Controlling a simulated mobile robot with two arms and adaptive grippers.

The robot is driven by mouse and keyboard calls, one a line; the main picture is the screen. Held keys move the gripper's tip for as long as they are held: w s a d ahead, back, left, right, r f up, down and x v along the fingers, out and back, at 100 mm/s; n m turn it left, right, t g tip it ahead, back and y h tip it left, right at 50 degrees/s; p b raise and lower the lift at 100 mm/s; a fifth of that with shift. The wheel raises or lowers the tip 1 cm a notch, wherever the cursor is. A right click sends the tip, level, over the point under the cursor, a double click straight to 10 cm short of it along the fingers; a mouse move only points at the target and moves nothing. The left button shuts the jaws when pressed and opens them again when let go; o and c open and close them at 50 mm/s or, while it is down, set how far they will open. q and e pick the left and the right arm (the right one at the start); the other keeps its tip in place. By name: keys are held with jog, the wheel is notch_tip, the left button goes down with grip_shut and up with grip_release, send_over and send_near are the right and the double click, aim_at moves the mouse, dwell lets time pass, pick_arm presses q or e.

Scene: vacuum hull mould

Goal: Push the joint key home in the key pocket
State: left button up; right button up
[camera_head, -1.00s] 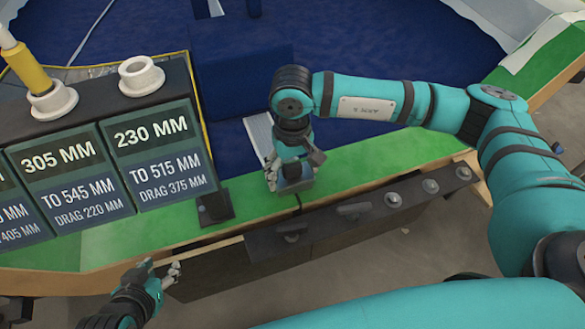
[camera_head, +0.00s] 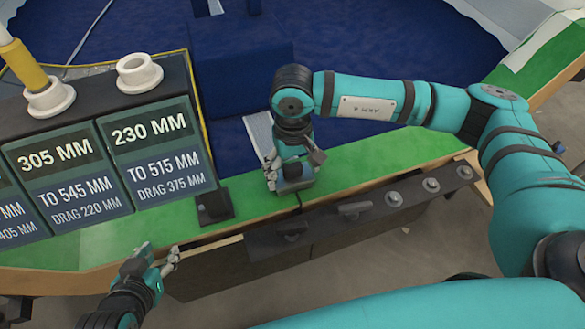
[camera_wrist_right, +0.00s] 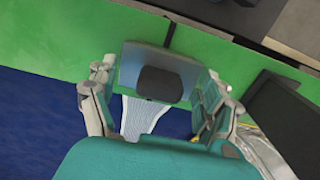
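The joint key, a grey block (camera_head: 296,186), is low on the green flange at the inner edge of the mould. In the right wrist view its grey plate (camera_wrist_right: 187,72) has a black rounded knob on it. My right gripper (camera_head: 292,172) is over the block from above; its fingers (camera_wrist_right: 160,90) lie along both sides of the plate and appear to hold it. The key pocket is hidden under the block and gripper, so I cannot tell how deep the key sits. My left gripper (camera_head: 160,258) is open and empty beside the flange's front edge, at lower left.
A dark rail (camera_head: 355,212) with several knobs and clamps runs along the front of the green flange (camera_head: 375,165). Label boards (camera_head: 158,155) and white cups (camera_head: 139,74) stand at left. A pale ribbed strip (camera_head: 258,132) leads over the blue mould surface (camera_head: 400,40).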

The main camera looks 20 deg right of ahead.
aim_at(292, 166)
jog(key=shift+o, duration=1.1)
pick_arm(q)
jog(key=shift+s+f, duration=0.15)
pick_arm(e)
jog(key=shift+o, duration=0.3)
pick_arm(q)
jog(key=shift+f, duration=0.1)
pick_arm(e)
jog(key=shift+r, duration=0.1)
pick_arm(q)
jog(key=shift+s+f, duration=0.15)
jog(key=shift+f, duration=0.05)
pick_arm(e)
notch_tip(292, 166, up, 7)
jog(key=shift+r, duration=0.15)
pick_arm(q)
jog(key=shift+a, duration=0.1)
pick_arm(e)
jog(key=shift+r, duration=0.3)
pick_arm(q)
jog(key=shift+r, duration=0.2)
pick_arm(e)
jog(key=shift+r, duration=0.15)
